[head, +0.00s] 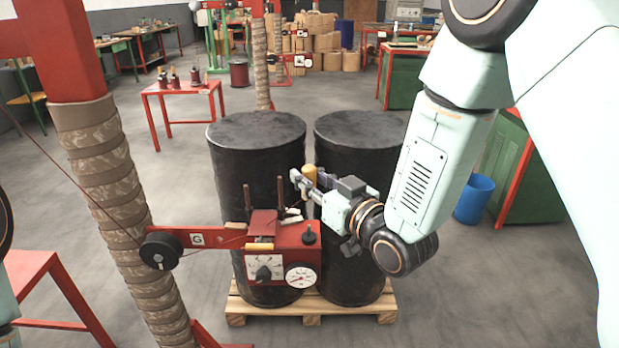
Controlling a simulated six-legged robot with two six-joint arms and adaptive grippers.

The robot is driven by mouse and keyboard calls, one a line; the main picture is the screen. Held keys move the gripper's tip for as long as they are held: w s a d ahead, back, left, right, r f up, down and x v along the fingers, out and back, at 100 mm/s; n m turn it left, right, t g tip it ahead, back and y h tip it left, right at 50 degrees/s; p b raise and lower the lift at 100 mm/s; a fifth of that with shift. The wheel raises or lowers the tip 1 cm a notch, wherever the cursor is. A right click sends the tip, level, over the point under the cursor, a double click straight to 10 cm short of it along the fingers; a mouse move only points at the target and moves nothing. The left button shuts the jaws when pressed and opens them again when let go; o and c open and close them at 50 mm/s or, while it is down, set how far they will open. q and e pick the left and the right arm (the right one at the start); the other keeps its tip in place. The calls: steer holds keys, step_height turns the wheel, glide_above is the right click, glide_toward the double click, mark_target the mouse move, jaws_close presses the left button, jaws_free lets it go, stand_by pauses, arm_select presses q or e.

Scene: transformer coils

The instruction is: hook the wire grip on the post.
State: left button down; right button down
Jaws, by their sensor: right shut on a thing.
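My right gripper (307,183) reaches in from the right, in front of the black drums. It is shut on a small tan cylindrical piece, which looks like the wire grip (310,174); the fingers partly hide it. The red winding unit (283,236) stands just below and to the left. Two thin dark brown upright posts (281,171) (248,188) rise from its top. The held piece is to the right of the nearer-right post and appears apart from it. Any wire at the grip is too thin to make out. My left gripper is out of view.
Two black drums (257,150) (360,128) stand on a wooden pallet (312,308) behind the unit. A wrapped column (120,190) and black pulley (160,250) are at left, with a thin wire running to the pulley. A blue bin (474,199) stands right.

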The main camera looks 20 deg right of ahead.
steer(key=shift+a+h, duration=0.15)
steer(key=shift+h, duration=0.35)
steer(key=shift+s+r+m+t+h, duration=0.1)
steer(key=shift+m+t+h, duration=0.3)
steer(key=shift+m+h, duration=0.55)
steer(key=shift+m+h+p, duration=0.65)
steer(key=shift+h+p, duration=0.35)
steer(key=shift+h, duration=0.15)
steer(key=m+h+p, duration=0.3)
steer(key=h+p, duration=0.2)
steer(key=p, duration=1.2)
steer(key=shift+r, duration=0.15)
steer(key=shift+m+h+p, duration=0.4)
steer(key=shift+h+p, duration=0.05)
steer(key=shift+h, duration=0.05)
steer(key=shift+f, duration=0.25)
